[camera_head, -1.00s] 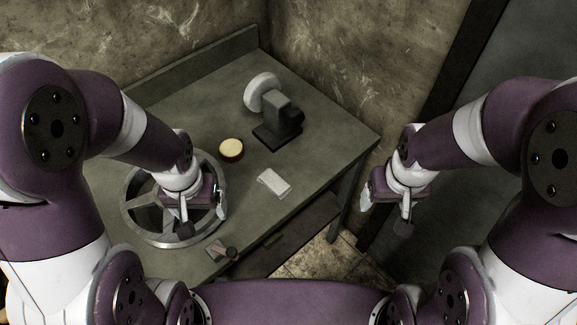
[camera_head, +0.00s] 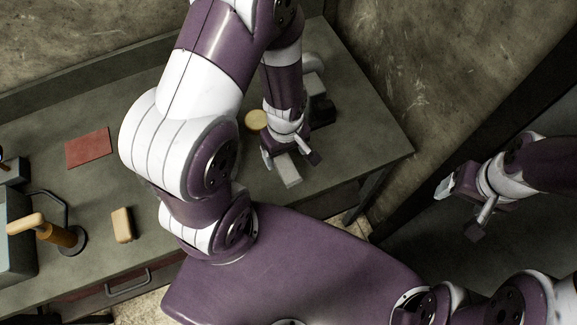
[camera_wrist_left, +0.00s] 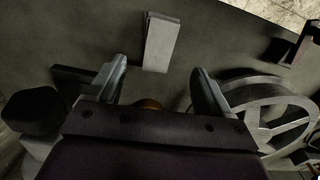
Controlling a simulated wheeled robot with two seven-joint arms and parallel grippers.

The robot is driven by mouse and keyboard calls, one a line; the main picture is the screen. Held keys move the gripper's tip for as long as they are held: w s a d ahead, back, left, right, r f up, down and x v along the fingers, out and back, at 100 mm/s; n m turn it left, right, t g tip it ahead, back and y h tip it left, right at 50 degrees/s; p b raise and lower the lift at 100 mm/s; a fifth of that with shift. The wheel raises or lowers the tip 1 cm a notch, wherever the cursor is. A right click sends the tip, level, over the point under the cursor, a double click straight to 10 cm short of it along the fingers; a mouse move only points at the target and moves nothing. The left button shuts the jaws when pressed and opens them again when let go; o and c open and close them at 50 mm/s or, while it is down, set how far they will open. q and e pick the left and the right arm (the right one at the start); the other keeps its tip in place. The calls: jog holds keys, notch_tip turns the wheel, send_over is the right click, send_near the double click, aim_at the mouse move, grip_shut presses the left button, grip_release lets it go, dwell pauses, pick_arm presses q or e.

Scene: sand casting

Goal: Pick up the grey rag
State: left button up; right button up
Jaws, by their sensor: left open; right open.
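The grey rag (camera_head: 288,170) is a pale folded rectangle lying flat on the grey table. In the left wrist view the rag (camera_wrist_left: 161,42) lies ahead of the fingertips, between their lines. My left gripper (camera_head: 290,158) is open and empty, close to the rag, with its jaws on either side of the rag's far end in the head view. It also shows in the left wrist view (camera_wrist_left: 158,75). Its exact height above the table cannot be told. My right gripper (camera_head: 459,210) is open and empty, off the table's right side.
A yellowish disc (camera_head: 256,120) and a dark machine (camera_head: 322,110), partly hidden, stand beyond the rag. A spoked wheel (camera_wrist_left: 262,118) lies to the right in the wrist view. A red sheet (camera_head: 88,147), a tan block (camera_head: 122,225) and a wooden-handled tool (camera_head: 65,237) are at left.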

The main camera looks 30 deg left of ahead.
aim_at(287, 166)
pick_arm(q)
notch_tip(287, 166, down, 6)
jog(key=shift+f+p, duration=0.2)
jog(key=shift+p, duration=0.1)
jog(key=shift+w+d+f, duration=0.1)
jog(key=shift+f, duration=0.15)
jog(key=shift+w, duration=0.2)
jog(key=shift+s, duration=0.1)
jog(key=c, duration=1.1)
